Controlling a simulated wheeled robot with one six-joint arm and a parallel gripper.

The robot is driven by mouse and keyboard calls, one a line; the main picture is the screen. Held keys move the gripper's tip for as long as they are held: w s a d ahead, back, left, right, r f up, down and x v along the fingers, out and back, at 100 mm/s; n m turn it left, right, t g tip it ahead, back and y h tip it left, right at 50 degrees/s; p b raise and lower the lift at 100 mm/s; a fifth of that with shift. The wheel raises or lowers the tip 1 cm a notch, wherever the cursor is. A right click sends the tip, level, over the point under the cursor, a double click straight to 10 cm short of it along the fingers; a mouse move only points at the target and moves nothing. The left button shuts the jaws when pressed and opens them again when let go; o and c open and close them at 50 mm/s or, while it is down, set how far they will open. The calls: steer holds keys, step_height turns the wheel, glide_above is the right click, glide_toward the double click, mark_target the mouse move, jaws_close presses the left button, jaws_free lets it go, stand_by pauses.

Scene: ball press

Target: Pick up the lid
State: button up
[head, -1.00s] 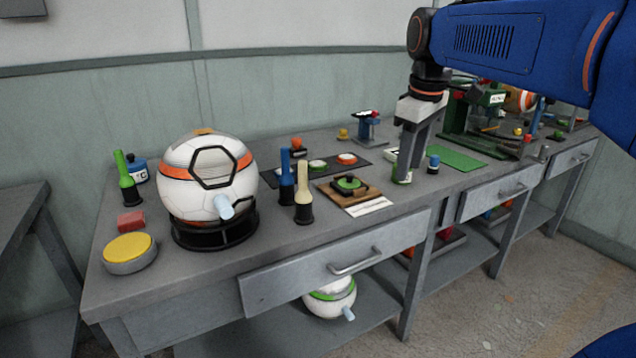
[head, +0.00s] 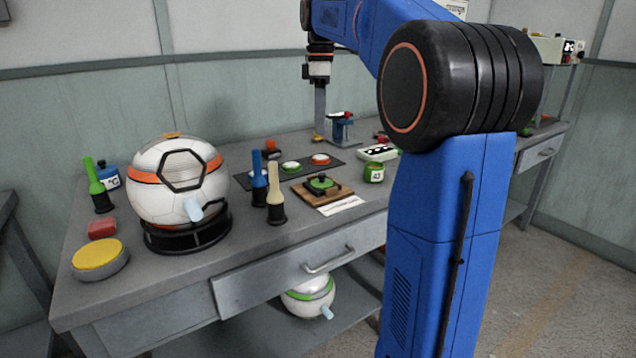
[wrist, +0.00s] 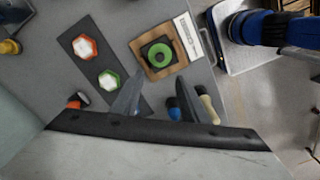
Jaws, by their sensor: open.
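A black square piece with a green round top and a small knob, apparently the lid (head: 321,183), lies on a wooden board (head: 335,203) in the head view. In the wrist view the lid (wrist: 159,54) shows its green ring, just beyond my fingertips. My gripper (head: 319,135) points down above the back of the bench in the head view. In the wrist view my gripper (wrist: 160,80) is open, with nothing between its fingers. It is apart from the lid.
A dark mat (wrist: 92,60) with green and orange discs lies beside the board. Blue-handled (head: 258,175) and beige-handled (head: 274,205) tools stand left of it. A white-orange ball (head: 160,205) sits on a black stand at left. A green jar (head: 374,172) stands right.

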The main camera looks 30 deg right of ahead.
glide_above(322, 174)
step_height(322, 174, down, 9)
steer(key=shift+w+a+r, duration=0.1)
steer(key=shift+a, duration=0.05)
steer(key=shift+d+f, duration=0.15)
steer(key=shift+f, duration=1.2)
steer(key=shift+d+f, duration=0.1)
steer(key=shift+f, duration=1.25)
steer(key=shift+c, duration=0.5)
jaws_close()
